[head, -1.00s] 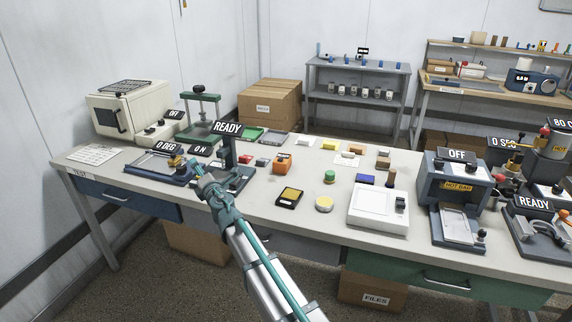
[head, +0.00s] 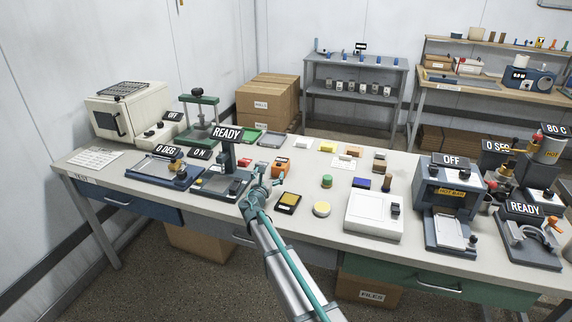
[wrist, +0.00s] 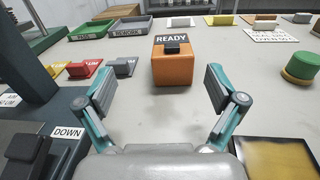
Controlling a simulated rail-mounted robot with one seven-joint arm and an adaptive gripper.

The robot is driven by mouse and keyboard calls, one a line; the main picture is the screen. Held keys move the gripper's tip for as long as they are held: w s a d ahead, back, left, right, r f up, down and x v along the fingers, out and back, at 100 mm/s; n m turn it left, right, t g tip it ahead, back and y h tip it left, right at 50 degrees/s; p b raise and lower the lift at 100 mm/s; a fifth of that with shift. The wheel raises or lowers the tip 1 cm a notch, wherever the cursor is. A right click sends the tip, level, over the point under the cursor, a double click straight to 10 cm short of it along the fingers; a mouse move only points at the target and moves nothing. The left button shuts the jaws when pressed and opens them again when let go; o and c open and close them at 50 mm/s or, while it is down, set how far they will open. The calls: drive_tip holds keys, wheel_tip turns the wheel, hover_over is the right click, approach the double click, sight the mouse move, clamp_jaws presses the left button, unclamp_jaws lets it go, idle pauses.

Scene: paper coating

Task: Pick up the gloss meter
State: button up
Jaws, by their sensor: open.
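The gloss meter appears to be the small orange box (head: 281,170) with a dark top piece and a READY sign. In the wrist view the orange box (wrist: 172,70) stands straight ahead, centred beyond the fingertips and apart from them. My gripper (wrist: 162,92) is open and empty, with its two teal fingers spread left and right of the box's line. In the head view my gripper (head: 266,182) is low over the bench, just in front and left of the orange box.
A stand with a column (head: 228,165) is close on the left. A black-and-yellow square pad (head: 288,203) and a round pale-yellow disc (head: 321,209) lie to the front right. Small coloured blocks (wrist: 80,70) sit left of the orange box. A green-topped cylinder (wrist: 300,66) stands to its right.

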sight(281, 162)
drive_tip(key=shift+w+d+f, duration=0.15)
drive_tip(key=shift+w+d, duration=0.05)
drive_tip(key=shift+d, duration=0.2)
drive_tip(key=shift+w+d+h, duration=0.15)
drive_tip(key=shift+w+h, duration=0.1)
drive_tip(key=shift+h, duration=0.05)
drive_tip(key=w, duration=0.1)
drive_tip(key=w+p, duration=0.1)
drive_tip(key=w, duration=0.2)
drive_tip(key=shift+w+d+p, duration=0.2)
drive_tip(key=shift+d+p, duration=0.1)
drive_tip(key=shift+d, duration=0.05)
drive_tip(key=shift+w+d+p, duration=0.25)
drive_tip(key=shift+w+p, duration=0.2)
drive_tip(key=shift+w, duration=0.5)
drive_tip(key=shift+w+d+p, duration=0.3)
drive_tip(key=shift+w+p, duration=0.15)
drive_tip(key=shift+w, duration=0.5)
drive_tip(key=shift+w+d+p, duration=0.25)
drive_tip(key=shift+w+p, duration=0.2)
drive_tip(key=shift+w, duration=0.5)
drive_tip(key=c, duration=1.4)
drive_tip(key=shift+c, duration=0.2)
